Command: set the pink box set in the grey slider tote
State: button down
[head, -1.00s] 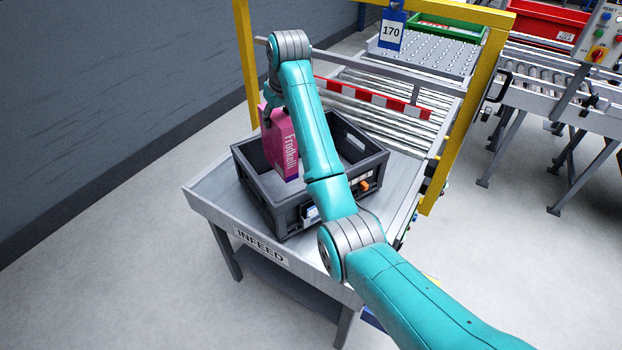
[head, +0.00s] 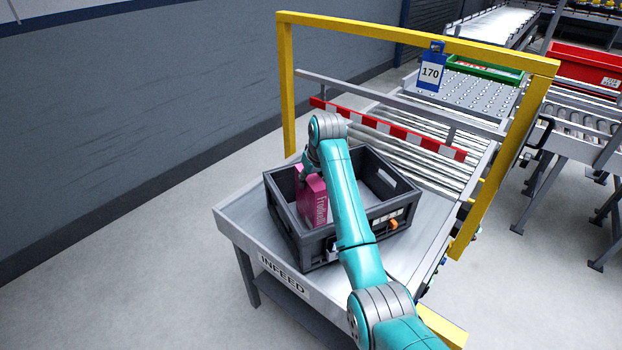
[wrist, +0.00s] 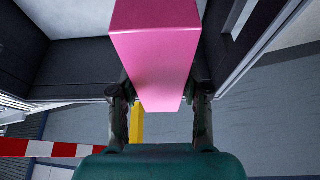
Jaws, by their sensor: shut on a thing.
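The pink box (head: 312,201), with white lettering on its side, is upright inside the left part of the dark grey tote (head: 343,244). In the wrist view the pink box (wrist: 155,55) is between the two fingers of my gripper (wrist: 159,95), which is shut on it. In the head view my gripper (head: 308,170) is at the top of the box, partly hidden by my arm. The box's lower end is down within the tote walls; I cannot tell whether it touches the floor. The tote has an orange part on its front side.
The tote stands on the metal infeed table (head: 240,215). A yellow frame (head: 287,90) and a red-and-white striped bar (head: 385,127) stand behind it. Rollers (head: 440,160) lead away to a green tray (head: 485,69). My arm crosses over the tote's middle.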

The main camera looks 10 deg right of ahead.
jog(key=c, duration=0.6)
grip_release()
jog(key=shift+o, duration=0.2)
jog(key=a+v, duration=0.1)
jog(key=v, duration=1.1)
jog(key=shift+d, duration=0.45)
